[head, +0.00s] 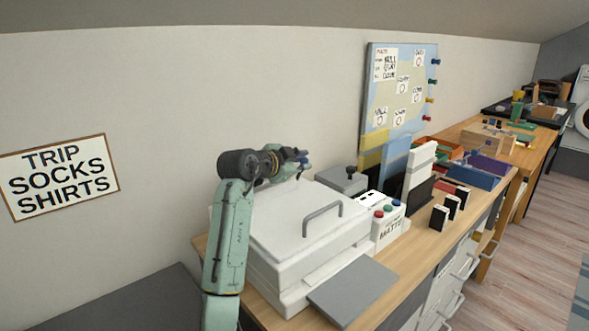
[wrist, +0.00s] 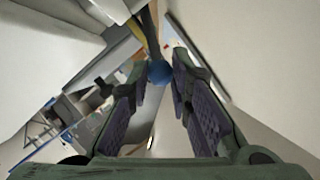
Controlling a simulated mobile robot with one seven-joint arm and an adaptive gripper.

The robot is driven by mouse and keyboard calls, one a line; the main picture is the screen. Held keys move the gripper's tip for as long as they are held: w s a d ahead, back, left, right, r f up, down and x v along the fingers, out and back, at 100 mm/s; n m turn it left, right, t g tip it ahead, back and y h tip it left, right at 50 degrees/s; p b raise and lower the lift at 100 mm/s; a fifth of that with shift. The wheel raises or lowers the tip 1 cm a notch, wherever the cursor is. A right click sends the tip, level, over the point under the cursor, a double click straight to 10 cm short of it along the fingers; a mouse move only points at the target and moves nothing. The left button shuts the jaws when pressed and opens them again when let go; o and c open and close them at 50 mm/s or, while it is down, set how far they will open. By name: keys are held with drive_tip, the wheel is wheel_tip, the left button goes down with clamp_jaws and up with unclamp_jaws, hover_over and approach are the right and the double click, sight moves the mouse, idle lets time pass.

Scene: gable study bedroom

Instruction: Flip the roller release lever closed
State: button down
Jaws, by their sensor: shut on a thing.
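The white machine (head: 300,240) with a grey lid handle (head: 323,219) stands on the wooden desk. My gripper (head: 300,160) is at the machine's back edge, above and behind the lid, near the wall. In the wrist view, a blue ball knob (wrist: 160,72) on a thin stalk (wrist: 151,38) sits between the fingertips of my gripper (wrist: 162,84), which is shut on it. The knob looks like the end of the roller release lever. The lever's base is hidden, and in the head view my arm and gripper cover most of the lever.
A button box (head: 388,220) marked MATTE stands right of the machine, with a grey box (head: 341,180) behind it. A pinned board (head: 400,85) leans on the wall. A grey tray (head: 354,290) sticks out in front. The wall is close behind my gripper.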

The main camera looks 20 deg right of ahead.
drive_tip(key=shift+r, duration=0.2)
idle(0.4)
drive_tip(key=c, duration=1.6)
unclamp_jaws()
drive_tip(key=shift+s, duration=0.15)
drive_tip(key=shift+c, duration=0.2)
drive_tip(key=shift+o, duration=0.9)
drive_tip(key=shift+f, duration=0.15)
drive_tip(key=v, duration=0.7)
drive_tip(key=shift+s+a, duration=0.2)
